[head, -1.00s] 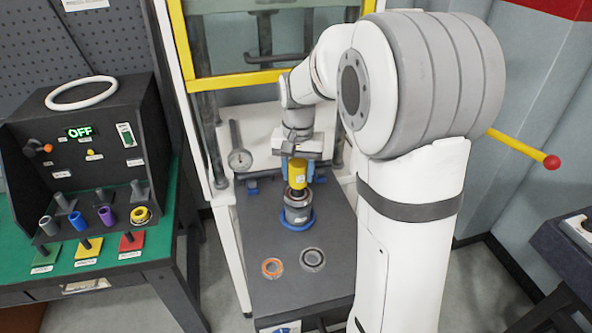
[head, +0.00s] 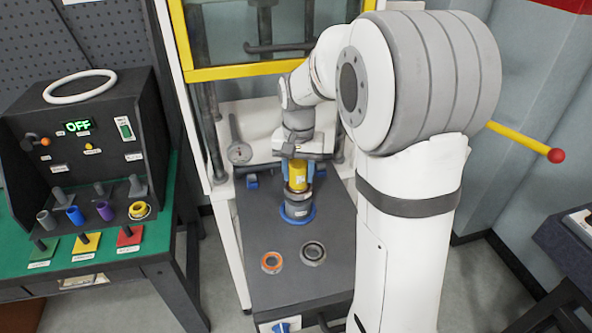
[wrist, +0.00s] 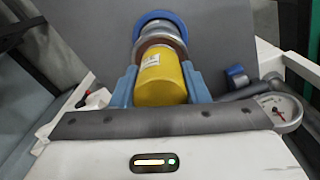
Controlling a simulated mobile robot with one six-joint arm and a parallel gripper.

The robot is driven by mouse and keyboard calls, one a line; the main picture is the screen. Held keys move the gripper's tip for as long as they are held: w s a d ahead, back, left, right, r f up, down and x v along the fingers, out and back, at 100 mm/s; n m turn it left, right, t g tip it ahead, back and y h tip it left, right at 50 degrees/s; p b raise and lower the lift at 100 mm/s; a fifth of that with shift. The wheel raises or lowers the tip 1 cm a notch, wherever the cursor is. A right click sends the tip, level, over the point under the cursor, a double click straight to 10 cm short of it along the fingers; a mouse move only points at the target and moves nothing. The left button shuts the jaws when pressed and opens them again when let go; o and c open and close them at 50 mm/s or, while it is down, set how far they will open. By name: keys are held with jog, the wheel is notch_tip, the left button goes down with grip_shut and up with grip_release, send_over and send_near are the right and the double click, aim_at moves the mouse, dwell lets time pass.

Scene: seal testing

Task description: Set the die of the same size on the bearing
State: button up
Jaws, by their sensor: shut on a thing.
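My gripper (head: 299,180) has blue fingers shut on a yellow cylindrical die (head: 298,179).
An orange-centred ring (head: 272,262) and a dark ring (head: 313,253) lie on the dark table in front. A dial gauge (head: 239,153) stands at the back left. A control box (head: 85,150) with coloured dies is on the green bench at left.

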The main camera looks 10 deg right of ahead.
jog(key=shift+f, duration=0.25)
dwell(0.7)
jog(key=o, duration=0.9)
jog(key=shift+o, duration=0.3)
jog(key=o, duration=0.5)
notch_tip(320, 180, up, 10)
jog(key=p, duration=0.6)
jog(key=shift+f+p, duration=0.25)
jog(key=shift+p, duration=0.15)
jog(key=shift+f, duration=0.1)
